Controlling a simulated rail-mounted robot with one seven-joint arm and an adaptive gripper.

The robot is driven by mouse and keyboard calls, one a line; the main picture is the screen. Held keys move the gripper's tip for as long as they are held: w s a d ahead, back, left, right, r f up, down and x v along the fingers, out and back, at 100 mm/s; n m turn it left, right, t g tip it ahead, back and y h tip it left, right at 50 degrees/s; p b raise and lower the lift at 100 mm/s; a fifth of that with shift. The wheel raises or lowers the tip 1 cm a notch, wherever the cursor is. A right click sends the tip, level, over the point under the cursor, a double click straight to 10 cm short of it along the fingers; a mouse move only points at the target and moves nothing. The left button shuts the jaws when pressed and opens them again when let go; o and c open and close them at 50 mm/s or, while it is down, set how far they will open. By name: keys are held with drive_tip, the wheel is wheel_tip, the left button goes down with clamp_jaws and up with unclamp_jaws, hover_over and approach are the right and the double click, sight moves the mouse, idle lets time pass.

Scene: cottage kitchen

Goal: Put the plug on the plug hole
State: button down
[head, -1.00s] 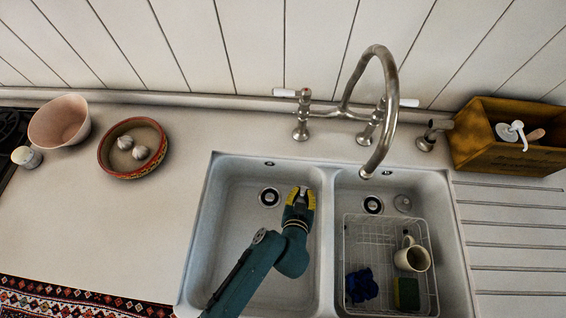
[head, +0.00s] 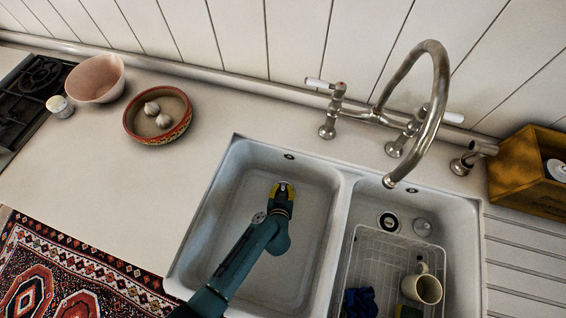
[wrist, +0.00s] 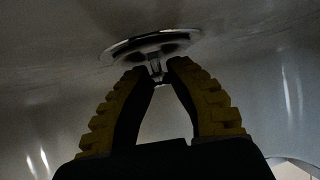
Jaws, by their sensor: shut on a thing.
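In the wrist view, my gripper (wrist: 161,72) is shut on the small stem of a round metal plug (wrist: 150,43). The plug's disc lies close to the basin surface; I cannot tell whether it touches or sits in a hole. In the head view, my gripper (head: 283,188) is low in the left basin (head: 310,235), towards its back. The left basin's plug hole is hidden behind the gripper. The right basin has an uncovered plug hole (head: 388,222), with another round plug-like disc (head: 422,228) beside it.
A wire rack (head: 385,245) in the right basin holds a mug (head: 424,288) and a blue cloth (head: 360,302). The curved tap (head: 440,85) stands behind the basins. A bowl with garlic (head: 180,125) stands on the counter. The left basin is otherwise clear.

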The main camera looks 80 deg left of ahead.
drive_tip(key=shift+r, duration=0.1)
drive_tip(key=c, duration=1.1)
unclamp_jaws()
drive_tip(key=shift+r, duration=0.2)
drive_tip(key=p+v, duration=0.1)
drive_tip(key=v, duration=1)
drive_tip(key=shift+s+d+r, duration=0.1)
drive_tip(key=shift+s+d, duration=0.05)
drive_tip(key=shift+d, duration=0.25)
